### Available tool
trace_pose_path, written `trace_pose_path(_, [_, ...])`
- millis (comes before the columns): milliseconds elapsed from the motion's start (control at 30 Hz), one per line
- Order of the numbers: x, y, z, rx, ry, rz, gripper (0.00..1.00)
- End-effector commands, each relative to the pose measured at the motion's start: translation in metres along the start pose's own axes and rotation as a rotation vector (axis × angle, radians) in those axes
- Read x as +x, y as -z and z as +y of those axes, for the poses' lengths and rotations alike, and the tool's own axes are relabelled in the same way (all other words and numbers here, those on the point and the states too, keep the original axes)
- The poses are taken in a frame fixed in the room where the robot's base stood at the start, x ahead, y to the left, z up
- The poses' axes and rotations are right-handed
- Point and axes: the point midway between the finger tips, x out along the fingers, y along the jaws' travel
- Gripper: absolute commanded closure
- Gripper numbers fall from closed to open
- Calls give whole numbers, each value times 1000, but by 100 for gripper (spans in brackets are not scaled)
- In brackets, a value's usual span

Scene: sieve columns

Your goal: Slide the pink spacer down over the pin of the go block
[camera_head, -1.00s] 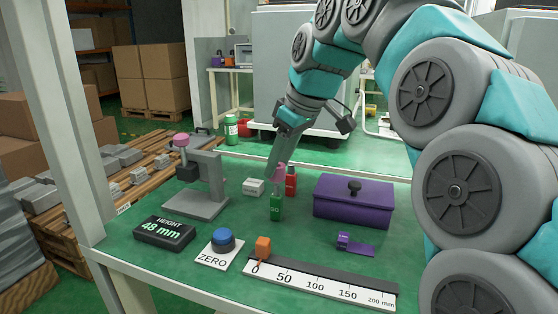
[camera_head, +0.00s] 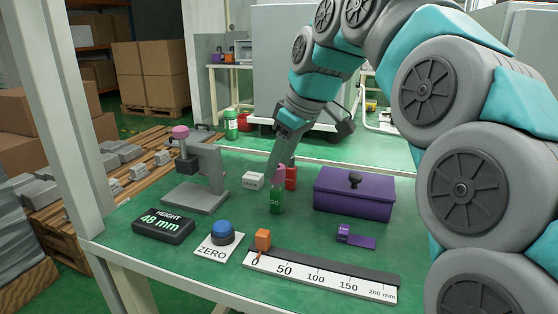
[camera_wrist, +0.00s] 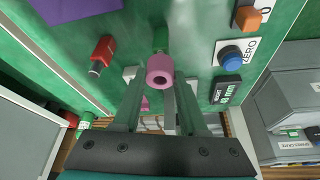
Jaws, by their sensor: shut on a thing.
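The go block stands upright on the green table and shows partly behind the spacer in the wrist view (camera_wrist: 160,40). In the head view my gripper (camera_head: 280,168) points down at the block.
A red block (camera_head: 291,178) stands just behind the go block; its pin shows in the wrist view (camera_wrist: 96,69).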

Motion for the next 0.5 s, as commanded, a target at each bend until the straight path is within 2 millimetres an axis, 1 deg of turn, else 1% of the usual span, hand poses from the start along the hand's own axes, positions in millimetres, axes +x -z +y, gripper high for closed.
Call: trace_pose_path(500, [12,-5,0,0,1,-1,100])
